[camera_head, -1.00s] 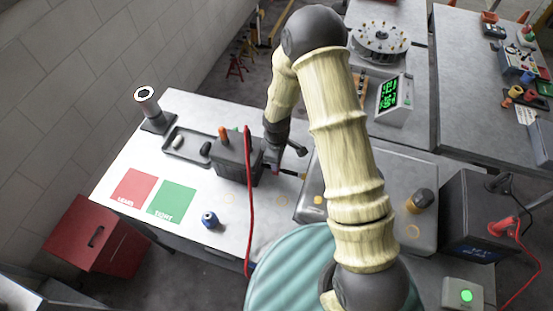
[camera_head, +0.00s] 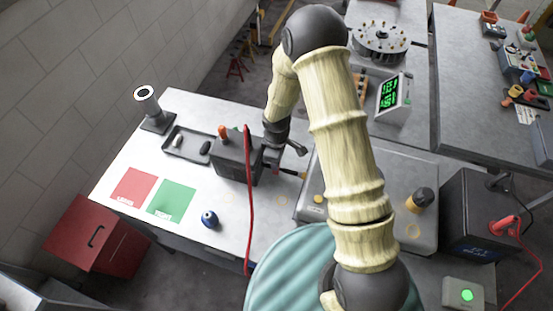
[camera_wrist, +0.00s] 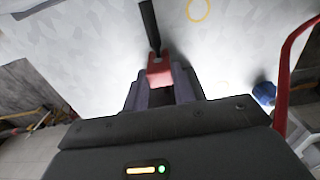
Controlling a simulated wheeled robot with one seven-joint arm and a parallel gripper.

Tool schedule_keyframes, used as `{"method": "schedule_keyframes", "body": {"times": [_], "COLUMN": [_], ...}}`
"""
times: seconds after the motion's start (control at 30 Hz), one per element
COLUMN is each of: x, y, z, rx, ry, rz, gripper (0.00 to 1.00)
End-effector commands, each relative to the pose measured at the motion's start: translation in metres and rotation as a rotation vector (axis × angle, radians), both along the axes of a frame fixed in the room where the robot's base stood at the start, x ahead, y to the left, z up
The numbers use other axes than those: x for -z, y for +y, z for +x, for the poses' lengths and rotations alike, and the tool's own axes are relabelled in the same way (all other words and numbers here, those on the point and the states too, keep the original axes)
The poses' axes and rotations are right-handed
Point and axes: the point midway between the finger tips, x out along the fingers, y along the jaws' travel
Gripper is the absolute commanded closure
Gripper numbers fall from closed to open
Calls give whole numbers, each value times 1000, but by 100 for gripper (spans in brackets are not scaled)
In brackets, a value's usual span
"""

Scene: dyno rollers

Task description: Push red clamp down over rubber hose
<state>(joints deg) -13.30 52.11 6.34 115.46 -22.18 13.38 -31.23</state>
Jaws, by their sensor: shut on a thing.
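In the wrist view my gripper (camera_wrist: 162,92) is shut on a small red piece, which looks like the red clamp (camera_wrist: 160,70). A straight black rod or tube (camera_wrist: 149,25) runs from the red piece to the top of the picture. I cannot tell whether it is the rubber hose or part of the clamp, nor whether the clamp sits around anything. In the head view my gripper (camera_head: 271,158) is over the table, close to the right side of a dark grey box (camera_head: 236,160). The clamp is too small or hidden to make out there.
A red cable (camera_head: 250,210) hangs across the box and table front. A black tray (camera_head: 188,145) and a grey post (camera_head: 150,108) stand left. Red (camera_head: 133,187) and green (camera_head: 172,200) squares and a blue round part (camera_head: 209,219) lie in front. A grey panel (camera_head: 385,175) is right.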

Motion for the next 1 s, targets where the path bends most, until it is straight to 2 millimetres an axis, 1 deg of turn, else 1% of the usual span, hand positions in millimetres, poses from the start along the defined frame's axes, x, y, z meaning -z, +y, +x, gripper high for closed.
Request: {"method": "schedule_keyframes", "body": {"times": [0.13, 0.17, 0.2, 0.27, 0.3, 0.67, 0.77, 0.87, 1.0], "x": [3, 3, 3, 3, 3, -1, -8, -18, -40], "y": [-1, -1, -1, -1, -1, 0, 0, -1, -1], "z": [-2, -2, -2, -2, -2, -1, 0, 0, 0], "rx": [0, 0, 0, 0, 0, 0, 1, 2, 2], "ry": [6, 6, 6, 6, 5, 2, 1, 0, -1], "rz": [-1, -2, -2, -2, -1, 0, 1, 1, 1], "gripper": [92, 72, 64, 52, 48, 48, 48, 48, 48]}}
